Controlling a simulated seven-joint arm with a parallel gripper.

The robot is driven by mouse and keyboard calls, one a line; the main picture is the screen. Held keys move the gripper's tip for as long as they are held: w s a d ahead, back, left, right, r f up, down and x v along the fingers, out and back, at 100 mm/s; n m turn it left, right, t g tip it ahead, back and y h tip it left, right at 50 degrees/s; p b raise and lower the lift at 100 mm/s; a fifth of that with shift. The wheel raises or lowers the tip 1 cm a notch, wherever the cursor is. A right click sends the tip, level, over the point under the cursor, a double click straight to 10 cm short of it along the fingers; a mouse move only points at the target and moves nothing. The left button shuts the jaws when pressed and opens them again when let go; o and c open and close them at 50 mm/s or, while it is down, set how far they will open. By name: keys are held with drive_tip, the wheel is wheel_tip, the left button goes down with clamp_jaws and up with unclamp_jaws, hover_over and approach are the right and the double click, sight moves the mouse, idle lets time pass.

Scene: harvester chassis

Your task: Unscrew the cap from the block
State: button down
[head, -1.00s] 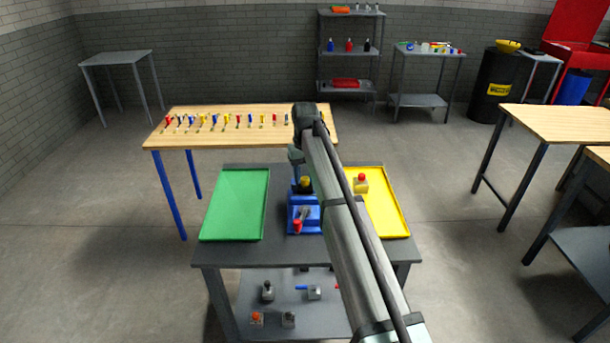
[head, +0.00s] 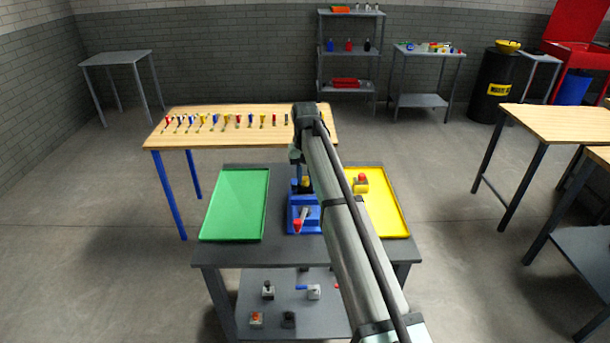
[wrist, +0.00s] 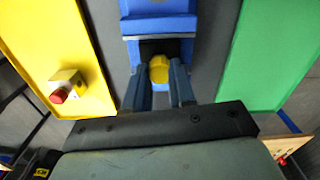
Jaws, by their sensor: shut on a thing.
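A yellow cap (wrist: 159,68) sits between my gripper's two blue-grey fingers in the wrist view. My gripper (wrist: 160,78) is shut on the cap from above. The cap also shows small in the head view (head: 306,182), partly hidden by my gripper. The block under the cap is mostly hidden; only a dark area shows around it. The cap is at the blue vise (head: 304,222), which stands on the grey table between two trays. The vise also shows in the wrist view (wrist: 158,24).
A green tray (head: 236,204) lies left of the vise and a yellow tray (head: 388,216) lies right. A yellow block with a red button (head: 361,183) sits in the yellow tray. A wooden table (head: 220,138) with several small tools stands behind. Several parts lie on the lower shelf (head: 265,315).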

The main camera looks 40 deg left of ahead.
sight(304, 180)
drive_tip(key=shift+n, duration=0.3)
drive_tip(key=shift+r, duration=0.35)
drive_tip(key=shift+r, duration=0.7)
drive_tip(key=shift+r, duration=0.1)
drive_tip(key=shift+r, duration=1.95)
drive_tip(key=shift+s, duration=0.1)
